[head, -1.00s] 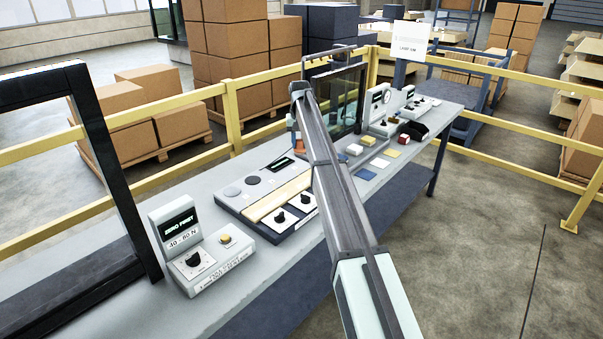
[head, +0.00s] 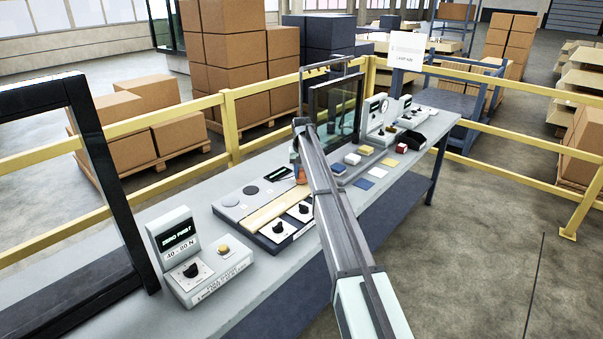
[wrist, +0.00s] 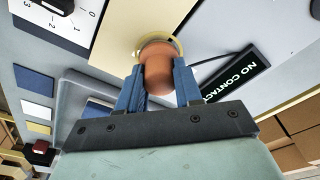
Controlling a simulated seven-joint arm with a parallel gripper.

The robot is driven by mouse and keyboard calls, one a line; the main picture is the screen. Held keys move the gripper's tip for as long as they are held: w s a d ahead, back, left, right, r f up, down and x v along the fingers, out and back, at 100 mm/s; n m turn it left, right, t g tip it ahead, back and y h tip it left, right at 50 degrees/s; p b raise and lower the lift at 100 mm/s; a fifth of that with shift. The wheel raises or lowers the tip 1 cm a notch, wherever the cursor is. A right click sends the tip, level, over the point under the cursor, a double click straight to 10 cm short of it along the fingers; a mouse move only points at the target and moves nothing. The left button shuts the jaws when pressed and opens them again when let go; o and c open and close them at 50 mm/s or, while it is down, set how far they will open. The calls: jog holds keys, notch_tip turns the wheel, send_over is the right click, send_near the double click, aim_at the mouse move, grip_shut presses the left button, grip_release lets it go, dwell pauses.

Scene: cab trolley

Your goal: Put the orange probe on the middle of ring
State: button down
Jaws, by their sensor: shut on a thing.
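My gripper (wrist: 159,92) is shut on the orange probe (wrist: 158,70), between its two blue fingers in the wrist view. The probe's far end overlaps a pale yellow ring (wrist: 176,42) beyond it; I cannot tell whether they touch. The ring's middle is hidden by the probe. A dark display (wrist: 238,74) to the right reads "NO CONTACT". In the head view the probe (head: 301,176) shows low at the panel's far end, partly behind my arm. The ring cannot be made out there.
A control box (head: 185,243) stands at the near left.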

aim_at(302, 172)
jog(key=shift+f, duration=0.25)
jog(key=c, duration=0.8)
grip_release()
jog(key=shift+o, duration=0.2)
notch_tip(302, 172, up, 12)
jog(key=s, duration=0.1)
jog(key=shift+s+r, duration=0.15)
jog(key=shift+s, duration=0.05)
jog(key=shift+o, duration=0.5)
